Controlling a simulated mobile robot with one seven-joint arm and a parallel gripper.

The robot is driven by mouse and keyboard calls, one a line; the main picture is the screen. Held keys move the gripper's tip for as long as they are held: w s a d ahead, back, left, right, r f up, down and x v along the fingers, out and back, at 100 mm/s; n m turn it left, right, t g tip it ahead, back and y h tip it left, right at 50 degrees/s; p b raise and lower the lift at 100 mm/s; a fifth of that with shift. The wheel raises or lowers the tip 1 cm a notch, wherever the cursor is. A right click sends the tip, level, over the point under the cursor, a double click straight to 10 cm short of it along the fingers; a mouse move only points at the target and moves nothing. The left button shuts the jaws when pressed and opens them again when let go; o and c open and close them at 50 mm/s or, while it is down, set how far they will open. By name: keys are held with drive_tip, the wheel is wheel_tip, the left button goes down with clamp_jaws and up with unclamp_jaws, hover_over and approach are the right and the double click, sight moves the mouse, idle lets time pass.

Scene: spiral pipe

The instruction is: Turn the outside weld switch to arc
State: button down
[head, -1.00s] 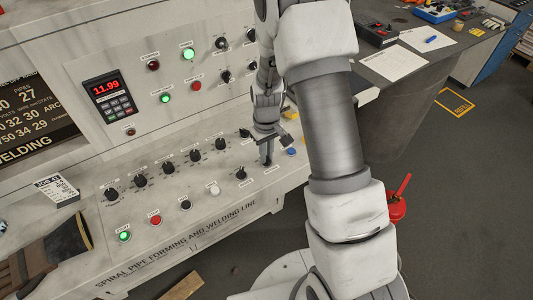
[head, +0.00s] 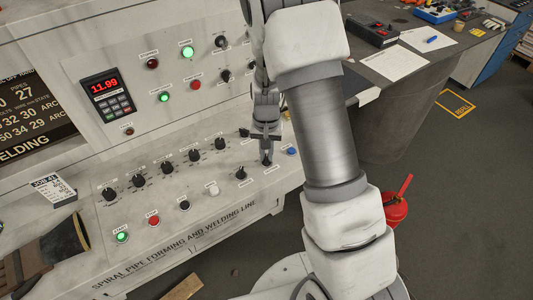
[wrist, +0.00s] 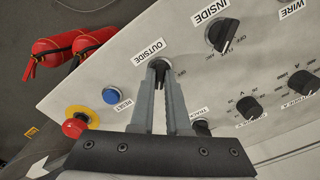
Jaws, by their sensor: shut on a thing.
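The outside weld switch (wrist: 159,64) is a black knob under the OUTSIDE label in the wrist view, mostly hidden by my fingers. My gripper (wrist: 162,74) is shut on this knob, one finger on each side. In the head view my gripper (head: 266,160) points down onto the right part of the sloped console. I cannot read which way the knob points, as the fingers cover most of its markings.
The inside switch (wrist: 222,36) stands to the right of it in the wrist view. A blue reset button (wrist: 110,96) and a red emergency button (wrist: 75,128) on yellow are to the left. Several black knobs (head: 167,168) line the console (head: 130,200).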

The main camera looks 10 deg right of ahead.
sight(267, 157)
drive_tip(key=shift+m, duration=0.6)
drive_tip(key=c, duration=0.9)
unclamp_jaws()
wheel_tip(267, 157, up, 18)
drive_tip(key=shift+f+p, duration=0.25)
drive_tip(key=shift+p, duration=0.15)
